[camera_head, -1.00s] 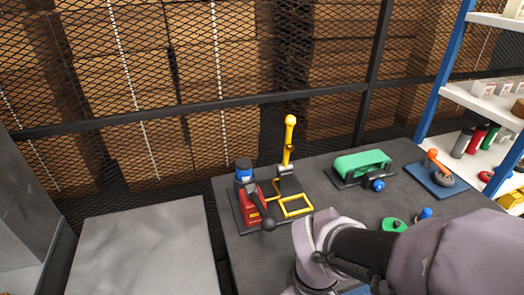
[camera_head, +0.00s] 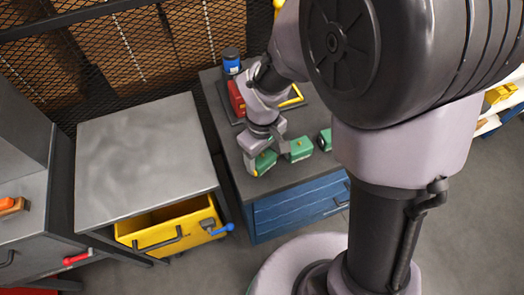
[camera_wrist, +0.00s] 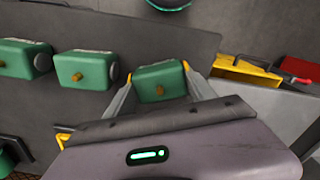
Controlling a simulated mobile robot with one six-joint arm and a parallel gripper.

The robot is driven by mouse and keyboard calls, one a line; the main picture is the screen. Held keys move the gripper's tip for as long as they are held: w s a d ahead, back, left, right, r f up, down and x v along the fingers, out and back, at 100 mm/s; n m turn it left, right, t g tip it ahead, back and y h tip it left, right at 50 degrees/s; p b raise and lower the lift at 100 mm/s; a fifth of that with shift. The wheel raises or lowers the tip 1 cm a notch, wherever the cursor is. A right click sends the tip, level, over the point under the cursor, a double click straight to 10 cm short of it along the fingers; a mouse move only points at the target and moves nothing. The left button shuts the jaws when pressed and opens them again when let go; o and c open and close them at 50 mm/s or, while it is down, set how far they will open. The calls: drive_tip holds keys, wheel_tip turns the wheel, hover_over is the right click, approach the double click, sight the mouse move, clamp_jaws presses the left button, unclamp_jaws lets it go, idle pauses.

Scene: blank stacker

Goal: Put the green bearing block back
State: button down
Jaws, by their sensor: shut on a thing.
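A green bearing block (camera_head: 265,162) with a small brass-coloured knob is at the left front of the dark bench (camera_head: 290,176). My gripper (camera_head: 257,158) reaches down over it. In the wrist view the same block (camera_wrist: 160,82) sits between the two yellow-tipped fingers of my gripper (camera_wrist: 159,72), which is shut on it. I cannot tell whether it touches the bench top. Two similar green blocks stand beside it, a nearer one (camera_head: 299,149) and a farther one (camera_head: 325,139), partly hidden by my arm.
A yellow drawer (camera_head: 180,230) with a blue-handled part at its right stands open under the grey table (camera_head: 140,150) at left. A red device (camera_head: 236,98) and a blue-topped container (camera_head: 231,61) stand at the bench's back. The grey table top is clear.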

drive_tip(key=shift+r, duration=0.2)
drive_tip(key=shift+f, duration=0.2)
drive_tip(key=shift+c, duration=1.6)
unclamp_jaws()
wheel_tip(320, 180, up, 12)
drive_tip(key=p, duration=0.5)
wheel_tip(320, 180, up, 11)
drive_tip(key=m+t+y, duration=0.2)
drive_tip(key=m+t, duration=0.1)
drive_tip(key=m, duration=0.4)
hover_over(263, 154)
drive_tip(key=s+d, duration=0.5)
drive_tip(key=s, duration=0.1)
drive_tip(key=s+m+t, duration=0.1)
drive_tip(key=s+d+r+m+t, duration=0.1)
drive_tip(key=s+m, duration=0.1)
drive_tip(key=s+r+m, duration=0.1)
drive_tip(key=s+m, duration=0.1)
drive_tip(key=shift+s+d+r+t, duration=0.15)
drive_tip(key=shift+d+t, duration=0.15)
drive_tip(key=shift+t, duration=0.1)
